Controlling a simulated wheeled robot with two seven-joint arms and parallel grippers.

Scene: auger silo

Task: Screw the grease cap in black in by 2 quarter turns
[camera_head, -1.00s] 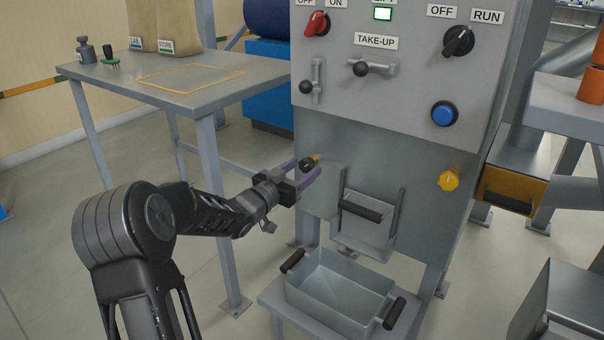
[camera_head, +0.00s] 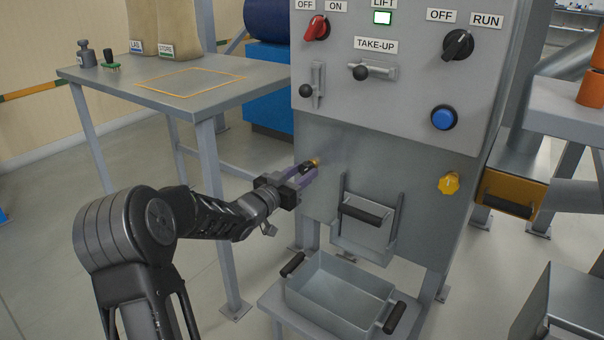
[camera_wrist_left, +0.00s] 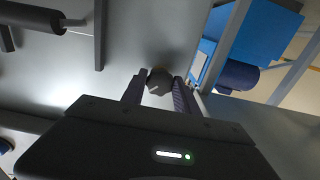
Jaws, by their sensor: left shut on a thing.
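The black grease cap (camera_head: 307,167) sits on the lower left of the grey machine's front panel, with a bit of brass colour at its panel side. My left gripper (camera_head: 305,172) is around it, its purple fingers shut on the cap. In the left wrist view, the cap (camera_wrist_left: 159,82) shows between the two fingertips (camera_wrist_left: 158,92), with its end facing the camera. The fingers hide part of its sides. A yellow cap (camera_head: 449,183) is at the right of the same panel. My right gripper is not in view.
Right of the cap is a chute flap with a black handle (camera_head: 367,213). Below stands a grey bin (camera_head: 340,290) with black handles. Above are a lever (camera_head: 306,90) and the take-up slider (camera_head: 361,72). A grey table (camera_head: 130,83) is at the left.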

